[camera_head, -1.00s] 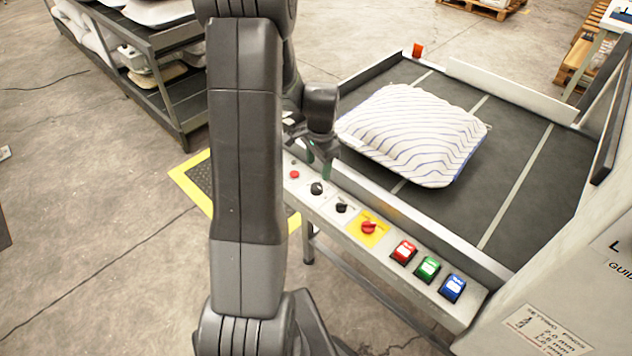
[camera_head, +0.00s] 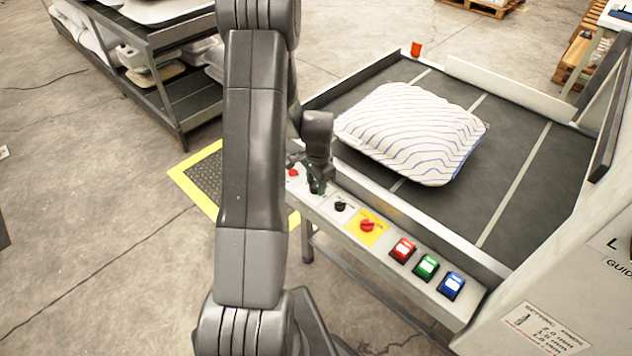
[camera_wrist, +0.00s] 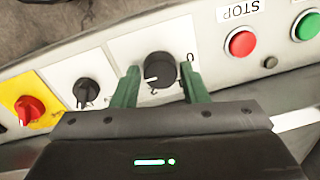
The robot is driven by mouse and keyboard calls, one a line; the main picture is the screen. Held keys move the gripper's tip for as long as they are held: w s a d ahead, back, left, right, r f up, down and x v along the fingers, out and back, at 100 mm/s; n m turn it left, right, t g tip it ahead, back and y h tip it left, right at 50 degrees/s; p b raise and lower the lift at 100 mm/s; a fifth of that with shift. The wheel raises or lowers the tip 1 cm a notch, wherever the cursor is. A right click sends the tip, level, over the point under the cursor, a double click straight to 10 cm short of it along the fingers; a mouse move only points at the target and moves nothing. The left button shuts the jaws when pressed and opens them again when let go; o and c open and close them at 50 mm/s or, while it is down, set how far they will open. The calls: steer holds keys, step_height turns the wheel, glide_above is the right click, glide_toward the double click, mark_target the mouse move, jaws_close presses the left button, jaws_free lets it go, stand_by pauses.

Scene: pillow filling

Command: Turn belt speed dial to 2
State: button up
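In the wrist view a black round dial (camera_wrist: 160,70) with a white pointer mark sits on a white plate of the control panel. In the head view my gripper (camera_head: 316,190) is over the panel and hides that dial. I cannot tell whether this dial sets the belt speed.
Beside it are a smaller black knob (camera_wrist: 87,92), a red selector on a yellow plate (camera_wrist: 28,108), a red STOP button (camera_wrist: 241,42) and a green button (camera_wrist: 306,25). A striped pillow (camera_head: 410,133) lies on the dark belt (camera_head: 535,200) behind the panel.

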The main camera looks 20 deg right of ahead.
steer(key=c, duration=0.5)
steer(key=shift+n, duration=0.3)
steer(key=shift+f+n+b, duration=0.15)
steer(key=shift+n+b, duration=0.7)
steer(key=shift+n, duration=0.05)
steer(key=n+b, duration=0.1)
steer(key=n, duration=0.2)
steer(key=shift+n+b, duration=0.3)
steer(key=n+b, duration=0.1)
steer(key=n, duration=0.4)
steer(key=shift+w+n+b, duration=0.1)
steer(key=shift+n+b, duration=0.2)
steer(key=shift+b, duration=0.1)
steer(key=o, duration=0.9)
